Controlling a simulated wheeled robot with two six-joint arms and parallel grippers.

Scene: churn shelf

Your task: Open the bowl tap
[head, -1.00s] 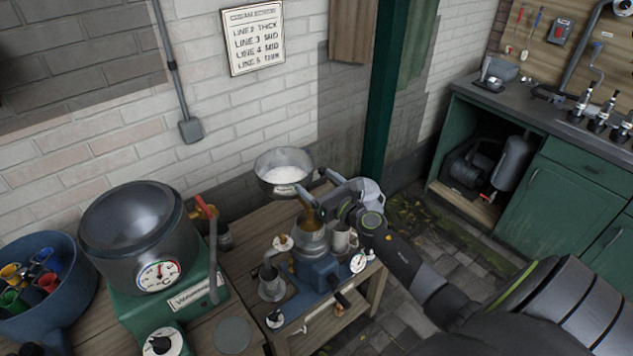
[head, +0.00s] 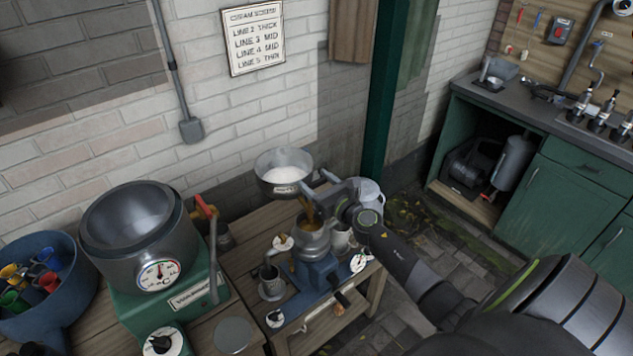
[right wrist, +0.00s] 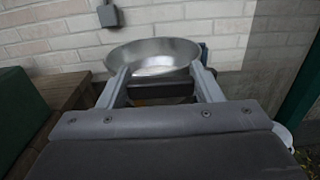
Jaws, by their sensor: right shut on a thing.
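The steel bowl (head: 285,172), holding something white, stands above the small blue-based machine (head: 316,268) on the wooden table. It also fills the middle of the right wrist view (right wrist: 155,58). A brownish-yellow tap part (head: 309,211) shows between the bowl and the machine's top. My right gripper (head: 312,190) is at the bowl's right side, shut on the bowl tap. In the right wrist view, a dark bar with a yellow part under it sits between the fingers, below the bowl's rim. The fingers hide much of the tap, and I cannot tell its handle's angle. My left gripper is not in view.
A large grey drum with a dial (head: 140,240) on a green base stands at the left, with a red-tipped lever (head: 206,207). A blue tub of coloured cups (head: 40,290) is at far left. Metal cups stand beside the machine. A green post (head: 383,90) rises behind my gripper.

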